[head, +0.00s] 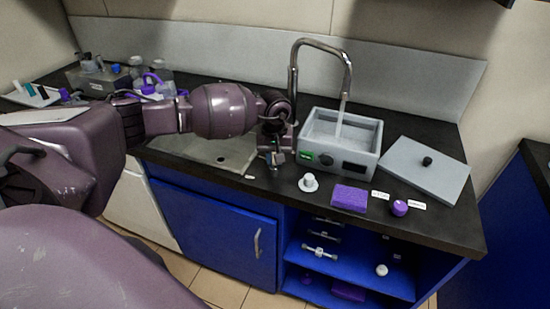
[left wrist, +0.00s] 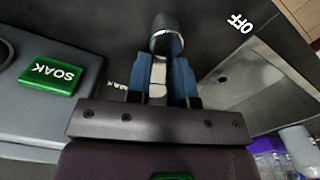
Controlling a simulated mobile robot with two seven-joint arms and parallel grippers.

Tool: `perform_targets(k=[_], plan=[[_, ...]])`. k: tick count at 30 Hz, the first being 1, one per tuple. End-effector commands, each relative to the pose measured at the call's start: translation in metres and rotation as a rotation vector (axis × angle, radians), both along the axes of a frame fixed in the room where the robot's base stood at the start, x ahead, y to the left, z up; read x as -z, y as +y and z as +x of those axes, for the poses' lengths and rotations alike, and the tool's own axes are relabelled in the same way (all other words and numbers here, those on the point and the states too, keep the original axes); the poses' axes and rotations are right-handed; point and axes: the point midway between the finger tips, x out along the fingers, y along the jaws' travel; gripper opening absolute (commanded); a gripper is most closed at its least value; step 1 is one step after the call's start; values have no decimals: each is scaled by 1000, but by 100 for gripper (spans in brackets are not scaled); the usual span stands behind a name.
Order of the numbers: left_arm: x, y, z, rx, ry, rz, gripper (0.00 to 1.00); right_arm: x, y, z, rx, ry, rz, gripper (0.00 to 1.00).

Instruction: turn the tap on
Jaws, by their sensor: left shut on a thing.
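The tap (head: 320,42) is a tall chrome spout arching over the grey bath. A pale streak (head: 340,122) hangs below its mouth into the bath and looks like running water. In the left wrist view the tap's handle (left wrist: 166,36) has a dark rounded end with a chrome ring, and a pale lever part lies between my fingers. My left gripper (left wrist: 160,80) has blue fingertips shut on this lever. In the head view the gripper (head: 273,156) is beside the bath, above the sink's right end. The words OFF and MAX are on the counter either side. My right gripper is out of view.
The grey bath (head: 369,129) with a green SOAK button (left wrist: 50,77) stands close beside my gripper. The sink (head: 203,149) lies under my forearm. A lid (head: 430,180), purple sponge (head: 349,198), white knob (head: 308,183) and purple cap (head: 399,207) lie to the right.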

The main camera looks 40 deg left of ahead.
Motion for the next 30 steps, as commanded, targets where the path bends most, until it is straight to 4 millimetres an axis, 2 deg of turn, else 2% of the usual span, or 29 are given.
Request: perform_targets(k=[1, 5, 12, 21, 22, 24, 27, 30], plan=[[6, 0, 1, 33, 4, 2, 0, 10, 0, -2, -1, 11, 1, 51], [7, -2, 2, 127, 5, 1, 0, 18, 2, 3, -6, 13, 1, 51], [2, -5, 3, 227, 3, 1, 0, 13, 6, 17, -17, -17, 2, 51], [0, -5, 3, 232, 0, 0, 0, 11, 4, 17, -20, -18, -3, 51], [0, -5, 3, 231, 0, 0, 24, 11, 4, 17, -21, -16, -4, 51], [0, -5, 3, 231, 0, 0, 35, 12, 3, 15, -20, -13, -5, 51], [0, -5, 3, 231, 0, 0, 47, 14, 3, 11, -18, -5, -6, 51], [0, -6, 3, 231, 0, 0, 47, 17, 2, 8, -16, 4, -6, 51]])
